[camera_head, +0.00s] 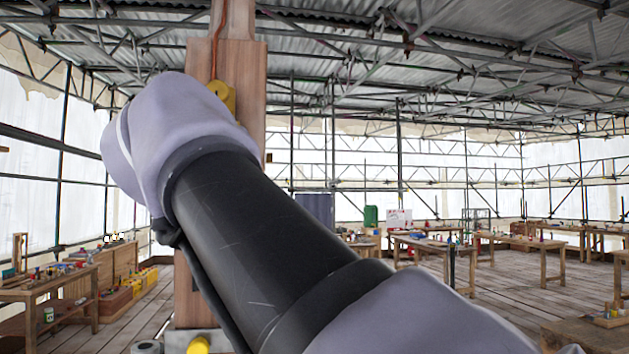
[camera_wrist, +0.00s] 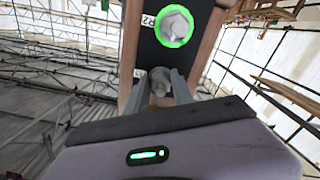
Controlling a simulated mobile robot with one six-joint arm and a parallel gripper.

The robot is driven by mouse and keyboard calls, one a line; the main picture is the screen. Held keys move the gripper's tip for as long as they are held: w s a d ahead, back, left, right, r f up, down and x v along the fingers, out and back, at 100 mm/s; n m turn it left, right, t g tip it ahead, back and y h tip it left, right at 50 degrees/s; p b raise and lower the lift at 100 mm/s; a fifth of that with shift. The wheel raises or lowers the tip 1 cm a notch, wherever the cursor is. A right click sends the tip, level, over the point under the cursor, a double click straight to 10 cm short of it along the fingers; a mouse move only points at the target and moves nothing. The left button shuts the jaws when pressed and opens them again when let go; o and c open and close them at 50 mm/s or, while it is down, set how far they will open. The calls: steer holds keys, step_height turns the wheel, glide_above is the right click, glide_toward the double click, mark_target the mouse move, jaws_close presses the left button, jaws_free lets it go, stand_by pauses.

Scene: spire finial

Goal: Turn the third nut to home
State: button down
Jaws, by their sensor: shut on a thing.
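In the wrist view my gripper (camera_wrist: 160,88) is shut on a grey nut (camera_wrist: 158,82), which sits between its two fingers against a dark plate on a wooden post. A second nut (camera_wrist: 174,27), silver and hexagonal with a bright green ring around it, stands above it on the same dark plate (camera_wrist: 150,50). A small white label (camera_wrist: 148,20) lies beside the ringed nut, and another small label (camera_wrist: 139,73) lies beside the gripped one. The labels are too small to read surely. In the head view my arm hides the gripper and the nuts.
The wooden post (camera_head: 240,45) rises in front of me, with a yellow part (camera_head: 222,96) on it. Workbenches with small items stand at the left (camera_head: 45,285) and right (camera_head: 435,250). Yellow bins (camera_head: 135,283) stand at the left. The plank floor between is mostly open.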

steer(key=shift+m, duration=0.5)
steer(key=c, duration=1.1)
jaws_free()
steer(key=shift+d, duration=0.1)
